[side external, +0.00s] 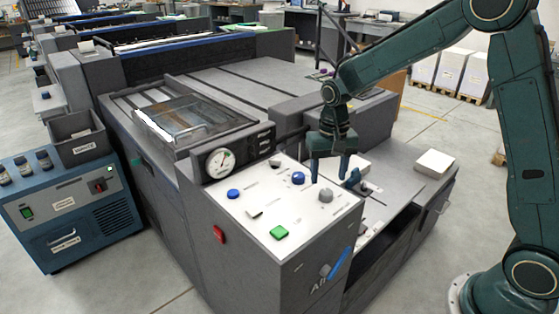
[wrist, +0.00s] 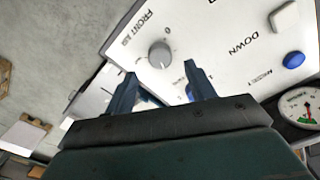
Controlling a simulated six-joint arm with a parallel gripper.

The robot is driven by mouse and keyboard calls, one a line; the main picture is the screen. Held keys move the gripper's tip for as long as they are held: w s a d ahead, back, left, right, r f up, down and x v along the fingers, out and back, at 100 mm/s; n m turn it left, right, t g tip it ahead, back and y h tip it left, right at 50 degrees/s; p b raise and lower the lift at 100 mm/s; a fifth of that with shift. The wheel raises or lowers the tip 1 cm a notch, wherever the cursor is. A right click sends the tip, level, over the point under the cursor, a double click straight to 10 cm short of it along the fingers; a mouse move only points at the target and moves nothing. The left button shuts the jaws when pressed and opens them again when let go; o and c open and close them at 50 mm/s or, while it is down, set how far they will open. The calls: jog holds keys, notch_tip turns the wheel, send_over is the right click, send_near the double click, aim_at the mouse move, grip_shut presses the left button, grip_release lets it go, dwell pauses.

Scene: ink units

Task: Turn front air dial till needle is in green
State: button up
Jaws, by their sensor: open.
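The front air dial (wrist: 160,54) is a round grey knob on a white panel, with "FRONT AIR" and a 0 printed beside it in the wrist view. A grey knob (side external: 325,195) near the panel's right edge in the side view appears to be the same dial. My gripper (side external: 329,179) is open and empty above the panel, close to that knob. In the wrist view the fingertips (wrist: 160,70) stand just short of the dial, apart from it. The round white gauge (side external: 220,163) stands at the panel's back left; it also shows in the wrist view (wrist: 298,110). Its exact needle reading is too small to tell.
A blue knob (side external: 298,177) sits close to my gripper. Another blue knob (side external: 233,193), a green button (side external: 279,232) and a grey knob (side external: 275,160) share the panel. A paper stack (side external: 435,162) lies to the right. Space above the panel's front left is free.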

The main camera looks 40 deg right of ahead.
aim_at(328, 193)
notch_tip(328, 193, up, 9)
dwell(0.4)
jog(key=shift+s, duration=0.1)
dwell(1.6)
jog(key=s+a+r+n+t, duration=0.25)
jog(key=s+r, duration=0.55)
jog(key=s, duration=0.4)
jog(key=s+f+n+t, duration=0.1)
jog(key=s+n+t, duration=0.2)
jog(key=s, duration=0.9)
jog(key=shift+s+f+n, duration=0.15)
jog(key=shift+s+n, duration=0.1)
jog(key=shift+n, duration=0.1)
